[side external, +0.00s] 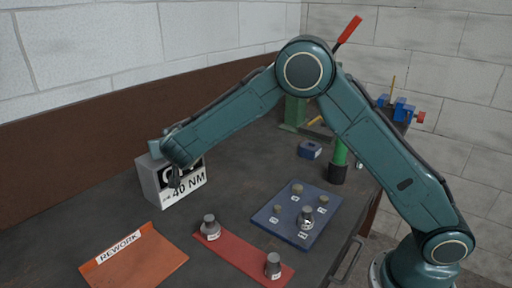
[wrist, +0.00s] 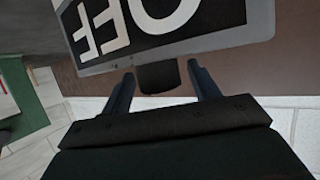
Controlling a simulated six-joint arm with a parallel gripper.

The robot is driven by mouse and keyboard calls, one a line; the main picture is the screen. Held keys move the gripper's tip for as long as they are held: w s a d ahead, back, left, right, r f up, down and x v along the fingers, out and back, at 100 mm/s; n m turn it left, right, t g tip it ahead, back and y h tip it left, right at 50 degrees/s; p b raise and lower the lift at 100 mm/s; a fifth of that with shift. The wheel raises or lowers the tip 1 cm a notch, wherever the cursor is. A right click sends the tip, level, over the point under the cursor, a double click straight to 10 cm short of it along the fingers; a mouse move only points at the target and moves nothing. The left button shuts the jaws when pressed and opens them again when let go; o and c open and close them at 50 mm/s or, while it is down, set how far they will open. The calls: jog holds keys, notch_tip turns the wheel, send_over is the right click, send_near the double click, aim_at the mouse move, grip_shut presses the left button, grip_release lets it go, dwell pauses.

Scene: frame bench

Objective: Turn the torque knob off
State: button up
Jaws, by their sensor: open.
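The torque box (side external: 159,189), grey with a "40 NM" label, stands at the back left of the bench. Its black panel, partly behind my gripper in the side view, shows large white letters; in the wrist view the panel (wrist: 205,22) is upside down and cut off at the top, and appears to read "OFF". The dark knob (wrist: 158,78) sticks out from the panel's edge in the wrist view. My gripper (side external: 175,182) is at the box front. In the wrist view its open fingers (wrist: 160,70) stand either side of the knob, with gaps on both sides.
An orange "REWORK" tray (side external: 135,265) lies at front left. A red strip (side external: 238,255) holds two grey metal pieces. A blue board (side external: 270,215) carries several small pegs and knobs. A green cylinder (side external: 340,153) and a blue block (side external: 309,149) stand behind it.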

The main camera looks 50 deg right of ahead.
jog(key=shift+m+h, duration=0.4)
jog(key=r+v, duration=0.1)
jog(key=v, duration=1.2)
jog(key=s+d+r+n+g+y, duration=0.1)
jog(key=s+d+r+g+y, duration=0.1)
jog(key=s+d, duration=0.4)
jog(key=s+d+r+g+y, duration=0.2)
jog(key=s+d, duration=0.5)
jog(key=s, duration=0.4)
jog(key=shift+d+r+n+g, duration=0.25)
jog(key=shift+r+n+g, duration=0.15)
jog(key=shift+r+g, duration=0.15)
